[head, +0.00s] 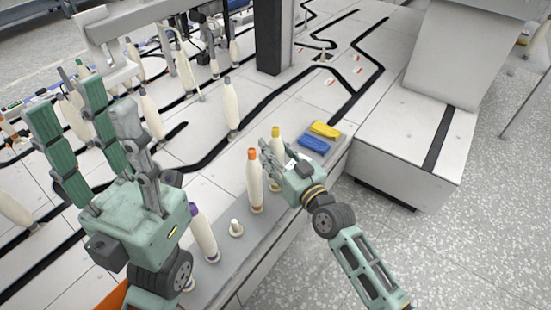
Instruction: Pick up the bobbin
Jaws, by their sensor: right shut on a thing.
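A bobbin with a yellow tip (277,144) is at my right gripper (271,151), at the far end of the grey strip. An orange-tipped bobbin (255,184) stands upright just left of that gripper. A purple-tipped bobbin (204,236) stands on the strip nearer to me, partly behind my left gripper (88,112). The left gripper is raised with its fingers spread open and empty.
A short empty peg (236,228) stands between the purple-tipped and orange-tipped bobbins. A yellow item (325,129) and a blue item (313,143) lie beyond the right gripper. Several bobbins stand along black tracks behind.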

